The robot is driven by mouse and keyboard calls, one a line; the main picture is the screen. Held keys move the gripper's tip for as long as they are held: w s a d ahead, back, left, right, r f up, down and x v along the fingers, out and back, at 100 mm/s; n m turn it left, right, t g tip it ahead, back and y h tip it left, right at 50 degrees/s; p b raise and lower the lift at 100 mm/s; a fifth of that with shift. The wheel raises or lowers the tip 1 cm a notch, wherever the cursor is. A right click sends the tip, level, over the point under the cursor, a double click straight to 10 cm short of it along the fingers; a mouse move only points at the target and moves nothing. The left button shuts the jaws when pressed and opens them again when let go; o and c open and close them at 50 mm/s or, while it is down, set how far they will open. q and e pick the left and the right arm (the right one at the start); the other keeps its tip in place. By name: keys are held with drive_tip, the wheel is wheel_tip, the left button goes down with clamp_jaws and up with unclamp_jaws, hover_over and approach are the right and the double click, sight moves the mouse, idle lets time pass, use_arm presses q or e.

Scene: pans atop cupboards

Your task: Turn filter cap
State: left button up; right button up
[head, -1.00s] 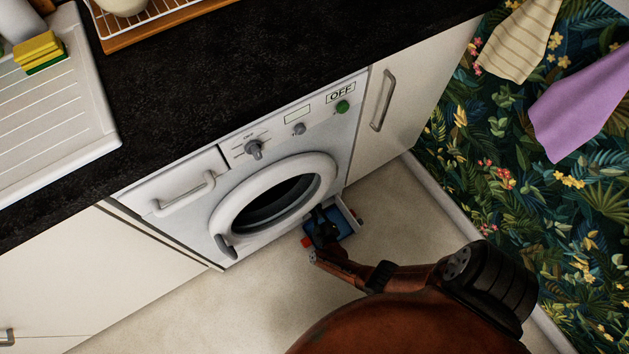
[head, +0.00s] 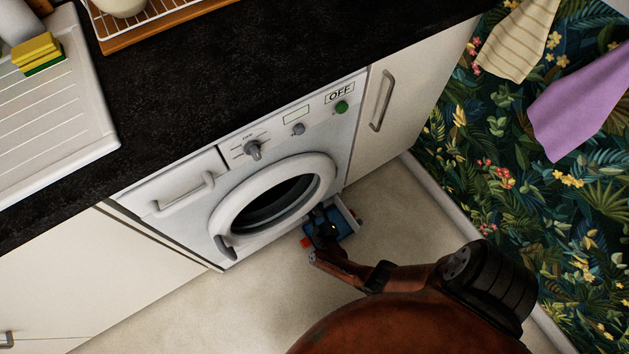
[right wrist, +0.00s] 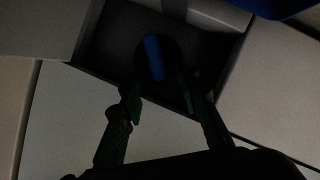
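The filter cap shows in the right wrist view as a blue grip bar (right wrist: 154,58) on a dark round part inside a dark recess. My right gripper (right wrist: 162,82) has its two fingers spread, one on each side of the blue bar. The view is too dark to tell whether they touch it. In the head view my right gripper (head: 325,224) is low at the front of the washing machine (head: 275,135), near its bottom right corner, and it hides the cap there. My left gripper is out of view.
A blue tray-like object with red ends (head: 345,221) lies on the floor beside my right gripper. A white panel edge stands by it. The round washer door (head: 222,212) is shut above. A cupboard (head: 415,85) stands to the right.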

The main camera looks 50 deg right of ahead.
drive_tip(key=v, duration=0.7)
drive_tip(key=shift+s, duration=0.2)
drive_tip(key=shift+r, duration=0.15)
idle(0.5)
